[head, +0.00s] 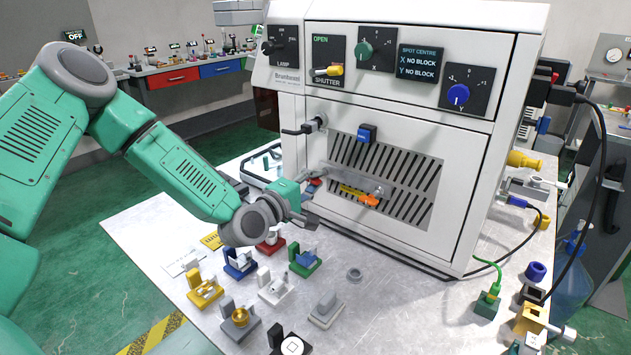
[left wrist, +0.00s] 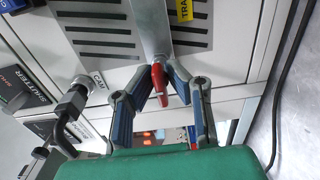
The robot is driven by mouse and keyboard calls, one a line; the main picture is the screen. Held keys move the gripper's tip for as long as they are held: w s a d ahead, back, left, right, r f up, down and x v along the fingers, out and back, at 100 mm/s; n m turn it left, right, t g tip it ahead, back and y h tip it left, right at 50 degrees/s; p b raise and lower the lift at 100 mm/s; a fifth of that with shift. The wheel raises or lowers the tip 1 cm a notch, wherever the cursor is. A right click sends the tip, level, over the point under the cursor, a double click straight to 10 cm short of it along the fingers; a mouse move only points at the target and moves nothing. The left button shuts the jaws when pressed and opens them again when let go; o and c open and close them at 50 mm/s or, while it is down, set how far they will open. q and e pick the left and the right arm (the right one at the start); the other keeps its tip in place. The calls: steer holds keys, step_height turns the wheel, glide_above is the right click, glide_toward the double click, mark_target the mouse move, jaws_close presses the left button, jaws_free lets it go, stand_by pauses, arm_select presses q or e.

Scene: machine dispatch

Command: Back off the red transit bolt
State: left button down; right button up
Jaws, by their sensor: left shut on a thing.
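The red transit bolt (left wrist: 159,84) sits at the end of a grey metal bar (left wrist: 150,30) on the front of the white machine (head: 400,230). In the head view only a bit of the bolt (head: 313,184) shows beside my left gripper (head: 308,195). In the left wrist view, the blue-padded fingers of that gripper (left wrist: 159,78) close in on the bolt from both sides. They are shut on it. How far the bolt is screwed in cannot be told. My right gripper is not in view.
Several small coloured fixtures, including a green one (head: 305,262), stand on the metal table (head: 150,225) below the arm.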

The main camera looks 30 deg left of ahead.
arm_select(q)
steer(key=shift+a, duration=0.25)
steer(key=c, duration=1.7)
jaws_free()
steer(key=shift+f, duration=0.1)
steer(key=shift+a, duration=0.15)
steer(key=shift+f, duration=0.1)
steer(key=shift+s, duration=0.5)
steer(key=s, duration=0.7)
steer(key=s+a, duration=0.1)
steer(key=s, duration=0.2)
steer(key=shift+s+a+f, duration=0.1)
steer(key=shift+s, duration=0.3)
